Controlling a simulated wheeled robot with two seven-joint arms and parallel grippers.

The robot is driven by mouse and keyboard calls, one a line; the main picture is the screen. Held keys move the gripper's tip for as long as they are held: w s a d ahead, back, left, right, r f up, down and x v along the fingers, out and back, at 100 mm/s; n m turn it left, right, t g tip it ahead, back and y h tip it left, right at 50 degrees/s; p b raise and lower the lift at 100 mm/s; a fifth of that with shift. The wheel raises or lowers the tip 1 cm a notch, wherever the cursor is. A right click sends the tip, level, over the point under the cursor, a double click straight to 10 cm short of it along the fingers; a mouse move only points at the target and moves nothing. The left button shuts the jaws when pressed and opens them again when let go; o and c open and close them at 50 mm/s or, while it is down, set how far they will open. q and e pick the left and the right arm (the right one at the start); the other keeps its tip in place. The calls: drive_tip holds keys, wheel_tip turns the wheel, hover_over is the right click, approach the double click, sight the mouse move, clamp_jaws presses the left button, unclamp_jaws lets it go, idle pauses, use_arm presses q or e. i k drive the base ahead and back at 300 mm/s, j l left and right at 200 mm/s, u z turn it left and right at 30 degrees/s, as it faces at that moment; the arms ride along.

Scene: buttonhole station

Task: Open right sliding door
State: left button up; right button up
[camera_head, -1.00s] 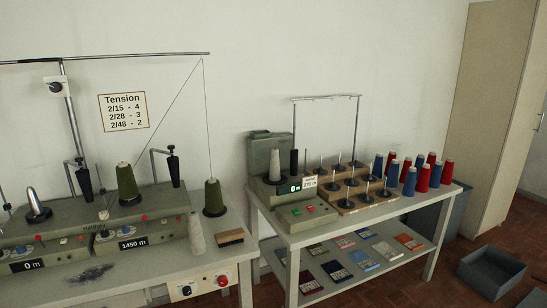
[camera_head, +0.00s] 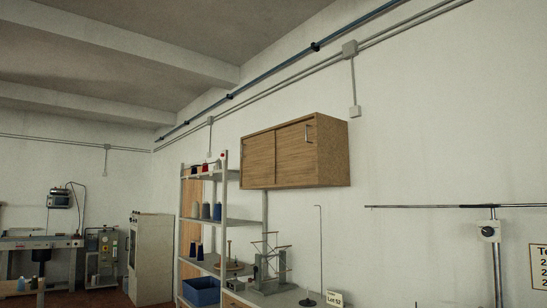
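A wooden wall cabinet (camera_head: 294,154) hangs high on the white wall, right of the picture's middle. Its front has two sliding doors side by side. The right sliding door (camera_head: 296,155) has a small upright metal handle (camera_head: 307,133) near its upper right edge. The left sliding door (camera_head: 258,162) sits beside it, and no open gap shows between them. Neither of my grippers is in view.
Below the cabinet is a bench with a metal winding device (camera_head: 268,268), a thin upright rod (camera_head: 320,250) and a "Lot 52" sign (camera_head: 334,299). A shelf rack (camera_head: 224,222) with cones and a blue bin (camera_head: 201,291) stands left of it. A horizontal bar (camera_head: 430,206) juts out at right.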

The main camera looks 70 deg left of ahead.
sight(295, 144)
drive_tip(key=u, duration=2.05)
drive_tip(key=i, duration=0.05)
